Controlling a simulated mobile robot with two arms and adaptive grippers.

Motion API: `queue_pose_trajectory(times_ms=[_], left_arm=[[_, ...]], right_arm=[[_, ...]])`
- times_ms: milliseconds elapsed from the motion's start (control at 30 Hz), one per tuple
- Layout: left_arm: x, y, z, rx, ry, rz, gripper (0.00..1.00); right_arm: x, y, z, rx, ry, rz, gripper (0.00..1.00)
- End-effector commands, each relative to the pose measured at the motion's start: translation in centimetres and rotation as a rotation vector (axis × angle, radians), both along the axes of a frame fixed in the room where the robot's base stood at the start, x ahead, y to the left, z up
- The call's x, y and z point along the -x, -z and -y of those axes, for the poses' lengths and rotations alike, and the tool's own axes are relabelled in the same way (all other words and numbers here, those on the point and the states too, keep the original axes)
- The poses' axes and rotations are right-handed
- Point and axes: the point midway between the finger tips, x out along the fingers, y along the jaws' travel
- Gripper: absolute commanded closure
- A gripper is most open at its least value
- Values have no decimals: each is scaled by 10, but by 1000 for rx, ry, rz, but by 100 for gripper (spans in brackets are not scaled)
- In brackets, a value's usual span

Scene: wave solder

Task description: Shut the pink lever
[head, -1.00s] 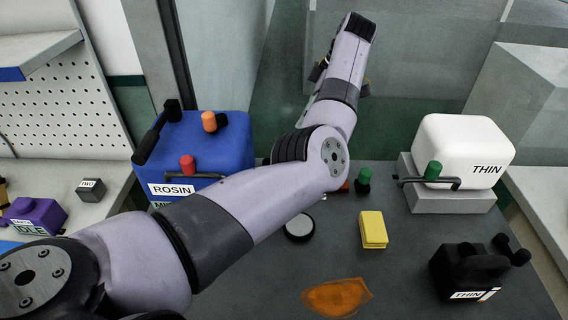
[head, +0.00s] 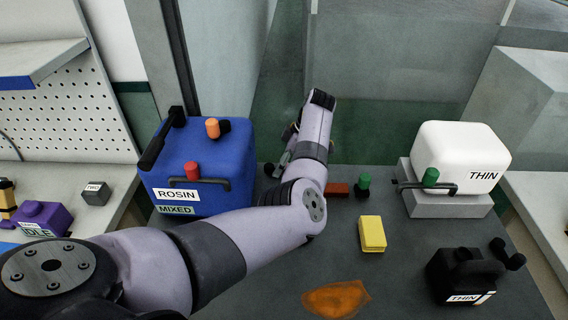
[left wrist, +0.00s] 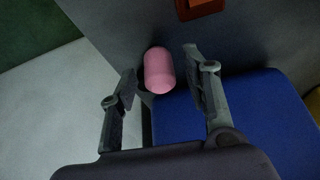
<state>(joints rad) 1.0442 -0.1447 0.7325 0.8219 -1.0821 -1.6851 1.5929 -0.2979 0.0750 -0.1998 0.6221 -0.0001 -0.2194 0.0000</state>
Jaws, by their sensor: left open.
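The pink lever's rounded knob (left wrist: 159,70) shows in the left wrist view, between the two fingers of my left gripper (left wrist: 160,64). The fingers are apart and a gap shows on the right side of the knob; I cannot tell whether the left finger touches it. The lever's base is mostly hidden in this view. In the head view I cannot make out the pink knob. There my left gripper (head: 284,158) is partly hidden by its wrist, just right of the blue ROSIN box (head: 235,150). My right gripper is not in view.
The blue box carries a red knob (head: 192,170), an orange knob (head: 212,128) and a black handle. A green knob (head: 364,182), yellow block (head: 372,233), white THIN box (head: 462,150) and black THIN container (head: 462,272) stand to the right. An orange patch (head: 337,298) lies in front.

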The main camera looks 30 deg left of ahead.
Motion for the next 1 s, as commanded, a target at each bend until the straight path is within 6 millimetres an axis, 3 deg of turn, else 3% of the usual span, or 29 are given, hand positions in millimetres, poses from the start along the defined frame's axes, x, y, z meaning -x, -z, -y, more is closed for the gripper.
queue_pose_trajectory(times_ms=[333,1000], left_arm=[[1,4,-1,0,-1,0,57],[1,3,-1,0,-1,0,100]], right_arm=[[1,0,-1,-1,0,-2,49],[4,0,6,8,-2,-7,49]])
